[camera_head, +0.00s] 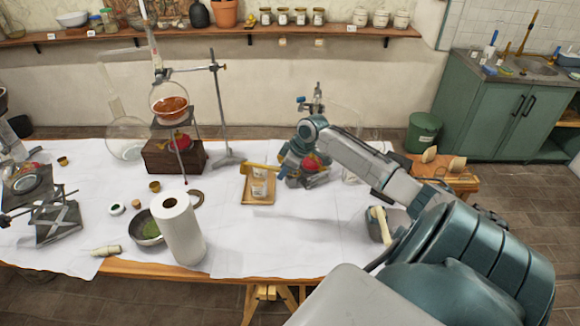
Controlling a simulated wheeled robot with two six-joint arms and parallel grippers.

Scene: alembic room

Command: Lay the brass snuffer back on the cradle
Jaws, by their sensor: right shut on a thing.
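My right gripper (284,168) is shut on a thin brass-coloured piece, which looks like the snuffer (260,167). It sticks out to the left, above the back of a small wooden tray (258,201). The far end of the snuffer is too small to make out clearly. No cradle can be told for certain; two pale wooden upright pieces (429,155) on a low wooden stand at the right may be it. My left gripper is not in view.
Small white jars (259,189) stand on the tray. Behind my gripper is a burner with a red part (313,163). A paper roll (181,229), a bowl (147,230) and a flask stand (218,110) are to the left. The cloth's front middle is clear.

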